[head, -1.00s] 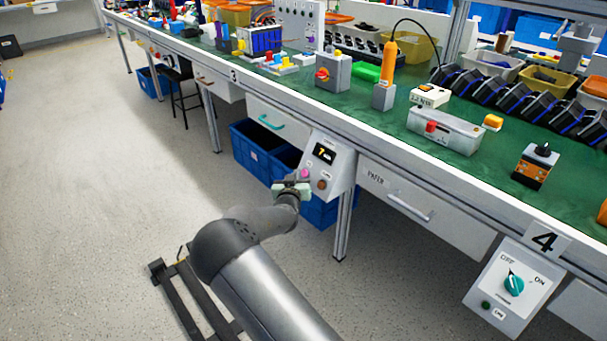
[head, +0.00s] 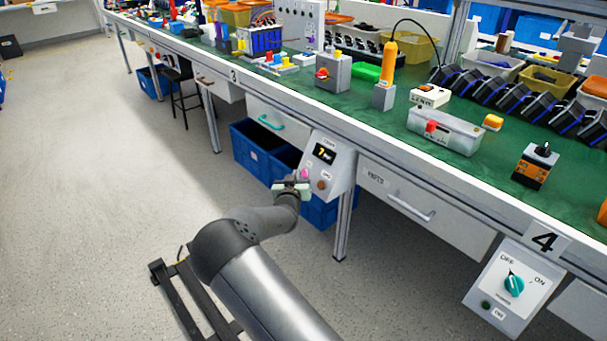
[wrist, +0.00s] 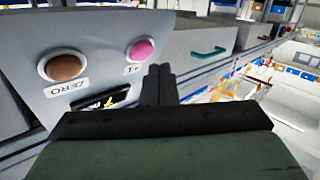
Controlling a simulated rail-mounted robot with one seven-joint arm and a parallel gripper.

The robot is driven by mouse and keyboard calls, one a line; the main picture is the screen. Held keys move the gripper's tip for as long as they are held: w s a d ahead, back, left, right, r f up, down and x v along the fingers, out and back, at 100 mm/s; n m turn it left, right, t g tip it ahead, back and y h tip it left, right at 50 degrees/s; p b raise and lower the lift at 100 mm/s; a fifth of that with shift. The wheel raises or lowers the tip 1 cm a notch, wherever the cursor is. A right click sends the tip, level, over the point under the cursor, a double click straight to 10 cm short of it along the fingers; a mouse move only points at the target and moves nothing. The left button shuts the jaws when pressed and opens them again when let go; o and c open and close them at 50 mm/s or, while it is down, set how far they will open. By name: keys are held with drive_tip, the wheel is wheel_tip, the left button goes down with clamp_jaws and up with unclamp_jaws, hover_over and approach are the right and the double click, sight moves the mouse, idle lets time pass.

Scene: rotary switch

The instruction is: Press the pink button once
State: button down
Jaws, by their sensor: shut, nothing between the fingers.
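In the head view the pink button (head: 304,173) shows just above my gripper (head: 303,178), on the panel with a small display reading 7. My gripper is shut and empty. In the wrist view its dark fingertips (wrist: 159,70) are just below and right of the button. Whether they touch it I cannot tell. A brown button (wrist: 67,67) labelled ZERO is beside the pink one.
The display (wrist: 100,103) is partly hidden by my gripper in the wrist view. A drawer with a teal handle (head: 270,122) is left of the panel, a white drawer (head: 425,208) right. Blue bins (head: 254,150) stand below. The floor at left is clear.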

drive_tip(key=shift+f, duration=0.1)
idle(0.4)
drive_tip(key=shift+w+d+f+b, duration=0.1)
drive_tip(key=shift+w+d+b, duration=0.15)
drive_tip(key=shift+b, duration=0.25)
drive_tip(key=shift+w+d+f+b, duration=0.2)
drive_tip(key=shift+d+f+b, duration=0.1)
drive_tip(key=shift+b, duration=0.1)
idle(0.4)
drive_tip(key=shift+r, duration=0.15)
drive_tip(key=shift+s+a+r, duration=0.35)
drive_tip(key=shift+s+a, duration=0.1)
drive_tip(key=shift+a, duration=0.05)
idle(0.5)
drive_tip(key=s+a+r, duration=0.1)
drive_tip(key=s+a+r+p, duration=0.1)
drive_tip(key=s+a, duration=0.1)
drive_tip(key=shift+a+r+p, duration=0.15)
drive_tip(key=shift+r+p, duration=0.05)
drive_tip(key=shift+p, duration=0.1)
idle(0.5)
